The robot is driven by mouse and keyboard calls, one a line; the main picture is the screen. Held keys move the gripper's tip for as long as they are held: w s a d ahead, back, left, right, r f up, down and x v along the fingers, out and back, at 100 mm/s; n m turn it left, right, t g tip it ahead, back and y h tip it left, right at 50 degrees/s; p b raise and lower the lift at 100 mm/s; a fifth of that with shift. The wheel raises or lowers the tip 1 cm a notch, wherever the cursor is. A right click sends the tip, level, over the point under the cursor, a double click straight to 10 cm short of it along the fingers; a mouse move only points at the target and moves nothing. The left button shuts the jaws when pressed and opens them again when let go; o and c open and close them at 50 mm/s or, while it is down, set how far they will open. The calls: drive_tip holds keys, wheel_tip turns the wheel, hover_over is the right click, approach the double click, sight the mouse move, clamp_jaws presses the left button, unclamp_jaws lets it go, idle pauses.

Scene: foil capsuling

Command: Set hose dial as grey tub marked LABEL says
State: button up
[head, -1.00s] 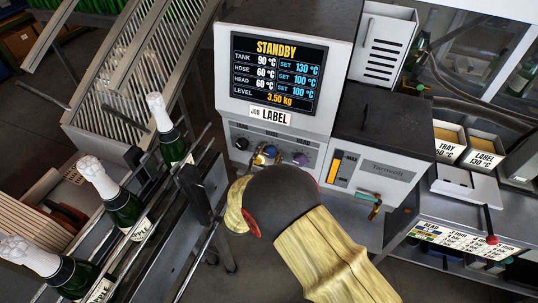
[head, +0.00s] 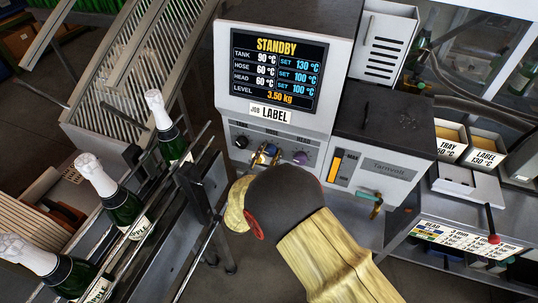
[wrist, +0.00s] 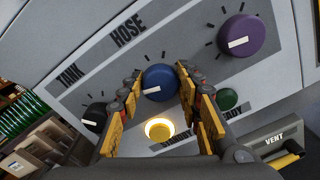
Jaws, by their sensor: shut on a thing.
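The blue HOSE dial (wrist: 158,82) sits between my gripper's fingers (wrist: 160,100) in the wrist view. The fingers are shut on it; its white pointer mark faces lower left. In the head view my gripper (head: 264,154) is at the dial row below the screen, and my arm hides part of the panel. The screen (head: 279,72) reads STANDBY, with HOSE at 60 °C and set to 100 °C. The grey tub marked LABEL (head: 484,158) stands at the right and reads 130 °C. A plate under the screen reads JOB LABEL.
The black TANK dial (wrist: 95,117) and purple HEAD dial (wrist: 241,36) flank the blue one. A lit yellow button (wrist: 159,129) and a green button (wrist: 228,98) lie below. A TRAY tub (head: 449,143) stands beside the LABEL tub. Foil-topped bottles (head: 120,205) stand at left.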

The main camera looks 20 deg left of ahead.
drive_tip(key=m+b, duration=0.3)
drive_tip(key=shift+d+f, duration=0.1)
drive_tip(key=shift+f, duration=0.15)
drive_tip(key=m+b, duration=0.3)
drive_tip(key=b, duration=0.1)
drive_tip(key=shift+r+m, duration=0.1)
drive_tip(key=shift+m, duration=0.2)
drive_tip(key=o, duration=1.2)
drive_tip(key=shift+c, duration=0.2)
drive_tip(key=s, duration=1.2)
drive_tip(key=shift+a, duration=0.45)
